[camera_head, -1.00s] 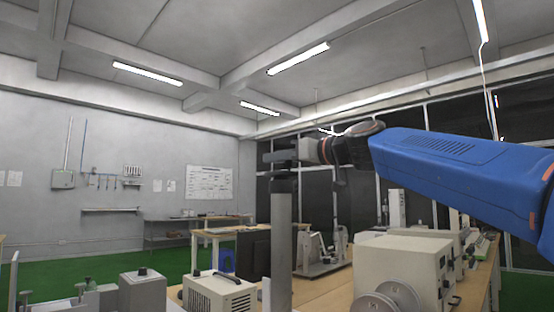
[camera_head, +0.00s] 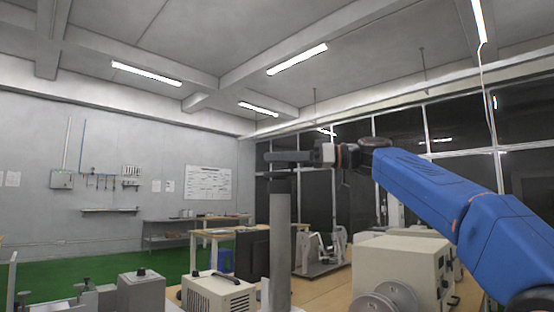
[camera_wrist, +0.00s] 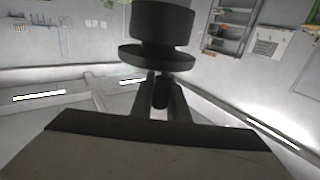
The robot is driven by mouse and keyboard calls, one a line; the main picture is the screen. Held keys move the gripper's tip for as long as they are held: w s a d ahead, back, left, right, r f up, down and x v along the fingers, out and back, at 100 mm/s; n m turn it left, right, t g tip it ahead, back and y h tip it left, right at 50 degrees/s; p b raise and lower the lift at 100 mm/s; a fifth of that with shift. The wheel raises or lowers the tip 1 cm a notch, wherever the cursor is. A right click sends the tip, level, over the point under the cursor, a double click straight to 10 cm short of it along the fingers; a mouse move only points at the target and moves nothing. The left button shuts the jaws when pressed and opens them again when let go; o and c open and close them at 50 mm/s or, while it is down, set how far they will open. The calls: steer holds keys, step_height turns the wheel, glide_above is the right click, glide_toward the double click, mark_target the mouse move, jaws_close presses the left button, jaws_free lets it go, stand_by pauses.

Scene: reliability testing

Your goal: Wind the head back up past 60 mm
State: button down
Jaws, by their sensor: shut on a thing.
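A grey round column (camera_head: 281,245) with a dark cap (camera_head: 280,184) rises in the middle of the head view. My gripper (camera_head: 278,157) is at the column's top, at the end of my blue arm coming from the right. In the wrist view, my fingers (camera_wrist: 161,98) are closed around a small dark round part (camera_wrist: 160,92). A wide black disc and a thick black cylinder (camera_wrist: 160,25) lie just beyond it. I cannot tell whether the held part is a crank handle or a knob. No height reading can be made out.
A cream box with a handle (camera_head: 218,293) and a grey block (camera_head: 141,291) stand left of the column. A larger cream machine (camera_head: 402,268) with round discs (camera_head: 385,300) stands to the right.

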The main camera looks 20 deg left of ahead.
steer(key=shift+n+g, duration=0.5)
steer(key=shift+g, duration=0.3)
steer(key=c, duration=1.7)
jaws_free()
steer(key=v, duration=1.7)
steer(key=shift+w+d+r, duration=0.1)
steer(key=shift+d+r, duration=0.1)
steer(key=shift+r, duration=0.15)
steer(key=shift+f, duration=0.1)
